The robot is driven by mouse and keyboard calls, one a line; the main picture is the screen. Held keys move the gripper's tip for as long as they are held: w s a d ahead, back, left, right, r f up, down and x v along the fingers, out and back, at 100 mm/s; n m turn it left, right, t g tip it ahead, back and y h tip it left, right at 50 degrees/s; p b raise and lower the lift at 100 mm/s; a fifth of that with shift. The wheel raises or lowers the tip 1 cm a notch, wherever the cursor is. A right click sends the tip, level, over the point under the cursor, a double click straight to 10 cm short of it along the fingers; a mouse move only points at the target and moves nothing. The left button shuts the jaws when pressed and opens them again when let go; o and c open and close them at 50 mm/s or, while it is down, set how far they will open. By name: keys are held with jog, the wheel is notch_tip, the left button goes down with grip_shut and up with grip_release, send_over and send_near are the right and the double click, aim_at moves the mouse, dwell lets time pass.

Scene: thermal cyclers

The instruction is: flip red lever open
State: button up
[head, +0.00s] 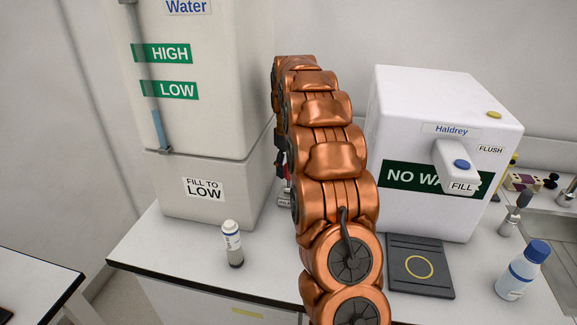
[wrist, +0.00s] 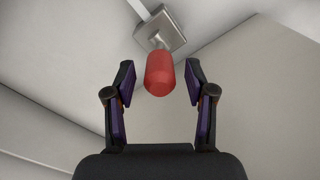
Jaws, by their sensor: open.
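The red lever (wrist: 159,75) shows in the wrist view as a rounded red handle below a square grey metal fitting (wrist: 160,28). My gripper (wrist: 159,82) is open, with one dark finger on each side of the red lever. A gap shows between the lever and each finger. I cannot tell how deep the lever sits between the fingertips. In the head view my copper-coloured arm hides most of the gripper and the lever, beside the tall water tank (head: 207,90).
The white Haldrey dispenser (head: 440,130) stands right of my arm, with a dark pad (head: 419,285) before it. A small bottle (head: 232,243) stands before the tank. A blue-capped bottle (head: 523,270) stands by the sink (head: 555,238) at right.

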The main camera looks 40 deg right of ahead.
jog(key=shift+f, duration=0.2)
jog(key=shift+c, duration=0.2)
grip_shut()
dwell(0.4)
